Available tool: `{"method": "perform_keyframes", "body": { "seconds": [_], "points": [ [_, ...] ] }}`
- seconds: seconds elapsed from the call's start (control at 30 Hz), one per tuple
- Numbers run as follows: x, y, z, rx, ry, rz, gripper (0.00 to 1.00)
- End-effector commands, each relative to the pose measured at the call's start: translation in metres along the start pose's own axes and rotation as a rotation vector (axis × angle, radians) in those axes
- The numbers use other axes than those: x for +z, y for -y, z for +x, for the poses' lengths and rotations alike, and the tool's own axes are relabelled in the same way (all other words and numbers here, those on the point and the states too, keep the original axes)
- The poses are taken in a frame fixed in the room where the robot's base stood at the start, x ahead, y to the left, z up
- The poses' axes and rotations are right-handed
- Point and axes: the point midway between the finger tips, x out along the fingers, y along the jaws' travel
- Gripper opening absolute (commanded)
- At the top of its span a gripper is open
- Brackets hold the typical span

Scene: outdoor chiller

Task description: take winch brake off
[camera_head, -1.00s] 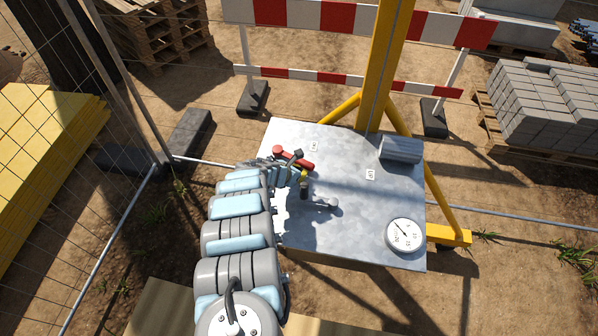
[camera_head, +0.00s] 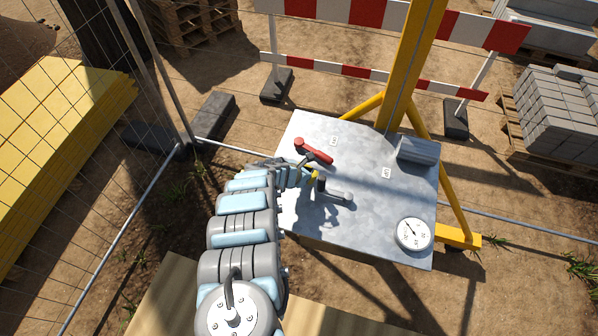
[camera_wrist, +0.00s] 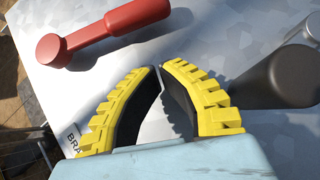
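A red lever (camera_head: 315,151) with a round knob at its left end is on the metal panel (camera_head: 365,214). In the wrist view the red lever (camera_wrist: 115,26) lies just beyond my fingertips, with a visible gap. My gripper (camera_wrist: 160,68) has yellow ribbed fingers with dark pads. Their tips are nearly together with nothing between them. In the head view my gripper (camera_head: 313,170) is over the panel's left part, just below the red lever. A panel label beginning "BRA" (camera_wrist: 74,138) is partly hidden behind my left finger.
A grey lever (camera_head: 336,193) on a dark post stands close right of my gripper; the dark post (camera_wrist: 285,75) is large in the wrist view. A round gauge (camera_head: 413,234) and a grey box (camera_head: 417,150) are on the panel's right. A yellow mast (camera_head: 410,65) rises behind.

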Motion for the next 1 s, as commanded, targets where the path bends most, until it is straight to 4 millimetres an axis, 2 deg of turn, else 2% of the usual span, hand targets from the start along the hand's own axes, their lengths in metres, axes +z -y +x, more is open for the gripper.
{"method": "perform_keyframes", "body": {
  "seconds": [0.17,1.0],
  "points": [
    [0.000,-0.002,-0.017,0.006,-0.004,0.000,0.00],
    [0.001,0.003,-0.073,0.003,0.000,0.002,0.00]
  ]
}}
